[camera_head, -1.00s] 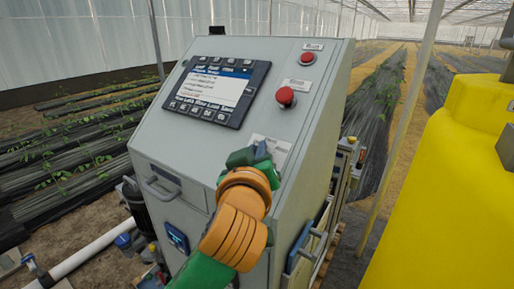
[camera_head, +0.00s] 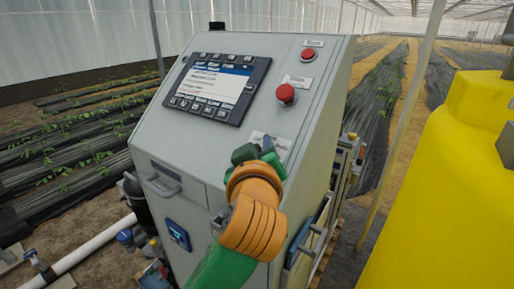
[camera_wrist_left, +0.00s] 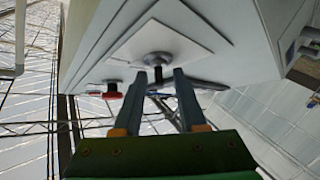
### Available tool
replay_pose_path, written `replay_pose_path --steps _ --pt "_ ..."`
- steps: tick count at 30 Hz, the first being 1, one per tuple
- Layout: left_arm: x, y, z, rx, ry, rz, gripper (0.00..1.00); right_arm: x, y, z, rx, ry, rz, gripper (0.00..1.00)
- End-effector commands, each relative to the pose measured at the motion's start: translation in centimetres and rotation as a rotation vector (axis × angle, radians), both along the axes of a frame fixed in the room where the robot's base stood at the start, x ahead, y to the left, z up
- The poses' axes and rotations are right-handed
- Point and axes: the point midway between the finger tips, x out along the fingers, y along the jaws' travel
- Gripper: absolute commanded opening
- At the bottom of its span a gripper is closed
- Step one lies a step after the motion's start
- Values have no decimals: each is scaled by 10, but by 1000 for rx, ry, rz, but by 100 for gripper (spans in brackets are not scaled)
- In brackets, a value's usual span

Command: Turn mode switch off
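The mode switch sits on a pale label plate (camera_head: 283,146) on the sloping front of the grey control cabinet (camera_head: 165,120). In the head view my left gripper (camera_head: 267,146) is at this plate and mostly hides the switch. In the left wrist view the switch (camera_wrist_left: 157,60) shows as a round dark base with a short dark handle on the white plate. The two fingers of my left gripper (camera_wrist_left: 160,80) are apart, one on each side of the handle. I cannot tell whether they touch it. My right gripper is not in view.
Two red buttons (camera_head: 286,94) (camera_head: 308,54) are above the switch on the same panel. A screen with keys (camera_head: 215,88) is to the left. A yellow tank (camera_head: 450,190) stands close on the right. White pipe (camera_head: 95,245) and fittings lie at lower left.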

Motion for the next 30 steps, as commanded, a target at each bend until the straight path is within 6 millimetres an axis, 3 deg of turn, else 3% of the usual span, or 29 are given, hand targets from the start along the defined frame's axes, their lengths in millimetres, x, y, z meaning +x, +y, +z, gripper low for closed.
replay_pose_path --steps 8,15,19,30 --pt "-2 0 -1 0 0 -1 41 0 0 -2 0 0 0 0" --pt "-47 0 2 -5 -2 -6 41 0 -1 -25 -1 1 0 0" --pt "-65 1 8 0 -1 -2 41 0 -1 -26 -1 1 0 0" --pt "-70 1 10 1 2 0 41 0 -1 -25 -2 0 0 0"
